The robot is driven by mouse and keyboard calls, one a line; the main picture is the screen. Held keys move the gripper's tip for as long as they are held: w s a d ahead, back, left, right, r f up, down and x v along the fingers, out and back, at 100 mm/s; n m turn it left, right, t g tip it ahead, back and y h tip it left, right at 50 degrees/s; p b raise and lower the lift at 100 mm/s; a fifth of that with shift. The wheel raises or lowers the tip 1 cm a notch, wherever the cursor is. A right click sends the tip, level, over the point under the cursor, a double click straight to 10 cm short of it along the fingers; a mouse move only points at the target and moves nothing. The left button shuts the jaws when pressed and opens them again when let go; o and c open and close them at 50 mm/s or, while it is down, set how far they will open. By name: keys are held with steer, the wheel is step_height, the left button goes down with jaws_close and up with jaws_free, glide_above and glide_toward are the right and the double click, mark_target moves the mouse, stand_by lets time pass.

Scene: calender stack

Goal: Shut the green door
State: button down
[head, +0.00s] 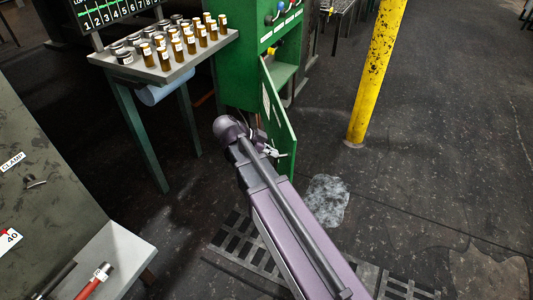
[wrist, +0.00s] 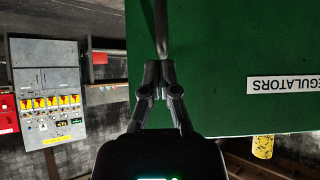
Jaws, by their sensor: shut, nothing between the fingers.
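The green door (head: 279,115) stands ajar on the green cabinet (head: 238,60), swung out toward the lower right in the head view. The cabinet's inside shows beyond it. My gripper (head: 283,154) is at the lower part of the door, mostly behind my arm. In the wrist view, a green panel (wrist: 225,45) with a "REGULATORS" label fills the upper right. My gripper (wrist: 161,60) is shut and empty there, its tips in front of the panel near its left edge. A grey bar (wrist: 160,22) runs up from the tips. Whether they touch is unclear.
A table (head: 180,68) with several small jars and bottles stands left of the cabinet. A yellow post (head: 376,75) rises to its right. A floor grate (head: 240,240) lies under my arm. Open floor (head: 440,150) extends right. A grey control panel (wrist: 45,90) shows in the wrist view.

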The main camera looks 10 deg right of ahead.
steer(key=shift+d, duration=1.4)
